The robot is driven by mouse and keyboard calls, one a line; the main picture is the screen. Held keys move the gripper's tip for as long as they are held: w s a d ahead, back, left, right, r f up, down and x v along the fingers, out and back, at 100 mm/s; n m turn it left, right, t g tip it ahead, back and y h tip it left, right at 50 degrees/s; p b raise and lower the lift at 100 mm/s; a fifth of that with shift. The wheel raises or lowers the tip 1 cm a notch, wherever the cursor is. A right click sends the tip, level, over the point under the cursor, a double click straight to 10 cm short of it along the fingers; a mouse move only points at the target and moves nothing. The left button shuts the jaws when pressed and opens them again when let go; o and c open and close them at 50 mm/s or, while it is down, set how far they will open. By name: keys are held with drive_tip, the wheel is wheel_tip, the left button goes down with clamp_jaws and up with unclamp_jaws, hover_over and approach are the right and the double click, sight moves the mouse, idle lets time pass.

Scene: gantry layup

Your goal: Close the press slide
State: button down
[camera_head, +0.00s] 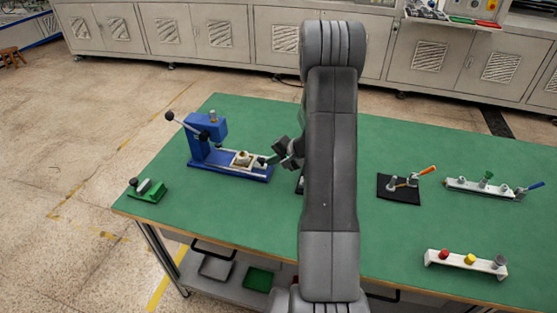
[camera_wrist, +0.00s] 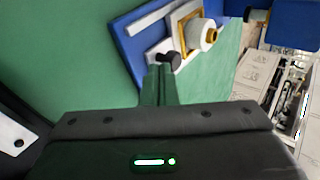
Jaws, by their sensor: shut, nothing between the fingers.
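The blue press (camera_head: 203,150) stands at the left of the green table, with a black-knobbed lever on its head. Its slide (camera_head: 241,165), a pale plate on the blue base, is out in front of the press head, toward my gripper. In the wrist view the slide (camera_wrist: 154,56) carries a gold frame with a white round part (camera_wrist: 201,35). A black knob (camera_wrist: 172,59) is at the slide's near end. My gripper (camera_head: 271,160) is shut and empty at that end. Its fingertips (camera_wrist: 159,68) are right by the knob; I cannot tell whether they touch.
A green block fixture (camera_head: 148,190) sits at the table's left corner. A black toggle-clamp plate (camera_head: 399,188), a white rail fixture (camera_head: 485,189) and a white rack with coloured knobs (camera_head: 466,262) are on the right. My arm hides the table's middle.

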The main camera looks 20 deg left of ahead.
sight(244, 156)
drive_tip(key=a+b, duration=0.1)
drive_tip(key=a, duration=0.2)
drive_tip(key=a+b, duration=0.1)
drive_tip(key=a, duration=0.1)
drive_tip(key=a+b, duration=0.1)
drive_tip(key=a, duration=0.2)
drive_tip(key=shift+s+a+f, duration=0.1)
drive_tip(key=shift+s+a, duration=0.2)
drive_tip(key=shift+a, duration=0.45)
drive_tip(key=shift+r, duration=0.2)
